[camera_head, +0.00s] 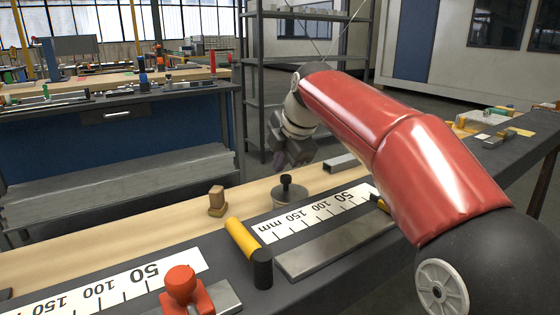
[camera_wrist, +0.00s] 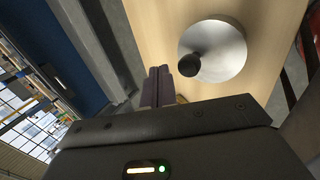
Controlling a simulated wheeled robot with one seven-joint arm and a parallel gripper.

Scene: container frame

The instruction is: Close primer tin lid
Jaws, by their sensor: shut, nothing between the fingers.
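A round, grey metal tin with a flat lid (camera_head: 290,198) and a black knob on top stands on the wooden strip of the bench. In the wrist view the lid is a silver disc (camera_wrist: 228,42) with the black knob (camera_wrist: 188,64) toward its left. Whether the lid sits fully down cannot be told. My gripper (camera_head: 281,166) is above and behind the tin in the head view. In the wrist view its fingers (camera_wrist: 156,84) are together and empty, left of the disc and apart from it.
A small wooden block (camera_head: 217,202) stands left of the tin. A yellow-and-black handle (camera_head: 242,239), a ruler strip (camera_head: 310,217) and a metal plate (camera_head: 325,249) lie in front. An orange-red knobbed piece (camera_head: 183,285) is nearer. A metal channel (camera_head: 341,163) lies behind right.

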